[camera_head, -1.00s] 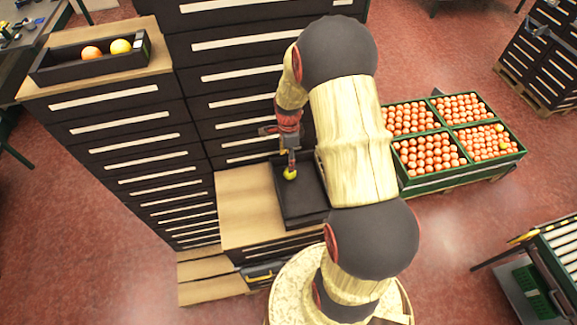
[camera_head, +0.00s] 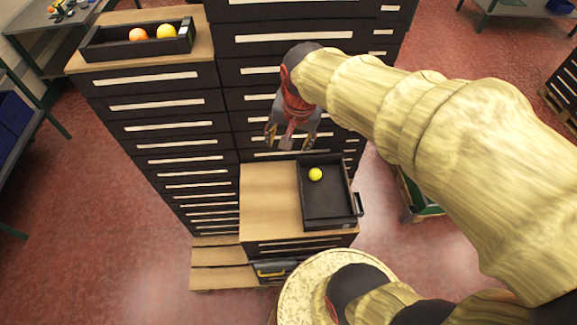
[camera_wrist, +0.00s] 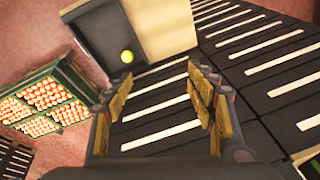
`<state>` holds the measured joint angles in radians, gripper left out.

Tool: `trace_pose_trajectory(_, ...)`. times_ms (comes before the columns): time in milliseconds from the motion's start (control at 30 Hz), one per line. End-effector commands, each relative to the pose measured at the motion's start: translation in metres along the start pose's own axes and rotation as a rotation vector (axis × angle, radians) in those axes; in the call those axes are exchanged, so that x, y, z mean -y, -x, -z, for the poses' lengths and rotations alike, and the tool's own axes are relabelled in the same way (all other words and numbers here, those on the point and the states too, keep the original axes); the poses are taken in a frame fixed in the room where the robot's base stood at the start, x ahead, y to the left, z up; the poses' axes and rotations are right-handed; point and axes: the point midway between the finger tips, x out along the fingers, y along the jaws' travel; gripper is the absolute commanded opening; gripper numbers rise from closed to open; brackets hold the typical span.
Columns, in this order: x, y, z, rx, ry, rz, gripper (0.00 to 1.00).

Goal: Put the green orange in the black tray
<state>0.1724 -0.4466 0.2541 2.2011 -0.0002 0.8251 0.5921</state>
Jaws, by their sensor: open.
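A yellow-green orange (camera_head: 315,174) lies in the black tray (camera_head: 330,207) on the low wooden cabinet top, near the tray's far left part. In the wrist view the same orange (camera_wrist: 127,56) lies in the tray (camera_wrist: 95,35) at the upper left. My gripper (camera_head: 292,146) is open and empty, behind and above the tray, in front of the drawer fronts. Its fingers (camera_wrist: 158,110) are spread wide in the wrist view with nothing between them.
A second black tray (camera_head: 105,51) on the taller cabinet at left holds an orange fruit (camera_head: 138,35) and a yellow one (camera_head: 166,31). Green crates of oranges (camera_wrist: 45,100) stand on the floor. Tall drawer cabinets (camera_head: 300,40) rise behind my gripper.

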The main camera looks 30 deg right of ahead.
Motion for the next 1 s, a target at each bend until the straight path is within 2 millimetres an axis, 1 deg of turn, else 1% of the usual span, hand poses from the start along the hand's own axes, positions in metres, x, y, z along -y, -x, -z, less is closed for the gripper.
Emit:
trace_pose_trajectory(33, 0.002, 0.02, -0.017, -0.026, 0.111, 0.028, 0.56)
trace_pose_trajectory(100, 0.001, 0.04, -0.039, -0.056, 0.271, 0.056, 0.56)
trace_pose_trajectory(233, -0.004, 0.066, -0.072, -0.109, 0.52, 0.094, 0.56)
trace_pose_trajectory(300, -0.008, 0.073, -0.086, -0.129, 0.616, 0.106, 0.56)
trace_pose_trajectory(367, -0.011, 0.078, -0.094, -0.143, 0.677, 0.114, 0.56)
trace_pose_trajectory(500, -0.014, 0.082, -0.102, -0.159, 0.746, 0.121, 0.56)
trace_pose_trajectory(800, -0.014, 0.081, -0.102, -0.159, 0.751, 0.121, 0.56)
trace_pose_trajectory(933, -0.015, 0.075, -0.104, -0.159, 0.75, 0.12, 0.56)
trace_pose_trajectory(1000, -0.016, 0.068, -0.106, -0.159, 0.75, 0.12, 0.56)
